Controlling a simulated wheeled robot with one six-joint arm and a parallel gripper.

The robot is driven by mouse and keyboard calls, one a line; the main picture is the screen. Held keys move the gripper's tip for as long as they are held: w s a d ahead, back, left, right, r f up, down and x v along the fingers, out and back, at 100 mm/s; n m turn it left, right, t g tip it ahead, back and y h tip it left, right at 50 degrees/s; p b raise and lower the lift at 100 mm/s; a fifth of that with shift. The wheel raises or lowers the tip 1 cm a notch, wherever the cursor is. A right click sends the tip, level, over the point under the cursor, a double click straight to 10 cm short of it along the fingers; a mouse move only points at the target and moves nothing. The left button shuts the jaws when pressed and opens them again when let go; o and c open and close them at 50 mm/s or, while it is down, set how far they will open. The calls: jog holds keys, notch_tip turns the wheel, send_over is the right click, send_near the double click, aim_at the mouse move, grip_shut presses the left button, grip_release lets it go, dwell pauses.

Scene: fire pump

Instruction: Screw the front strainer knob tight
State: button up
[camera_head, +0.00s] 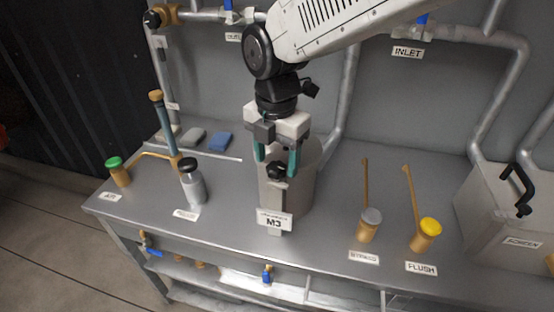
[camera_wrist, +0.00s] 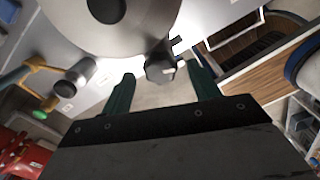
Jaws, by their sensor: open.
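The front strainer knob (camera_head: 277,171) is black and lobed. It sits on top of a grey upright bracket (camera_head: 275,205) at the front of the grey cylindrical strainer (camera_head: 305,185), above a white label reading M3. My gripper (camera_head: 276,165) points down over the knob with its two green fingers apart, one on each side. In the wrist view the knob (camera_wrist: 161,69) shows between the fingertips (camera_wrist: 160,74), and a gap is visible beside it. I cannot tell whether either finger touches it.
A black-topped grey cylinder (camera_head: 191,182) and a green-capped valve (camera_head: 118,171) stand left. A grey-capped valve (camera_head: 369,224) and a yellow-capped valve (camera_head: 427,234), both with upright rods, stand right. A screen box (camera_head: 500,205) is far right. Pipes run along the back wall.

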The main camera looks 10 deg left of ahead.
jog(key=shift+f, duration=0.55)
jog(key=c, duration=1)
jog(key=m, duration=1.2)
jog(key=o, duration=1)
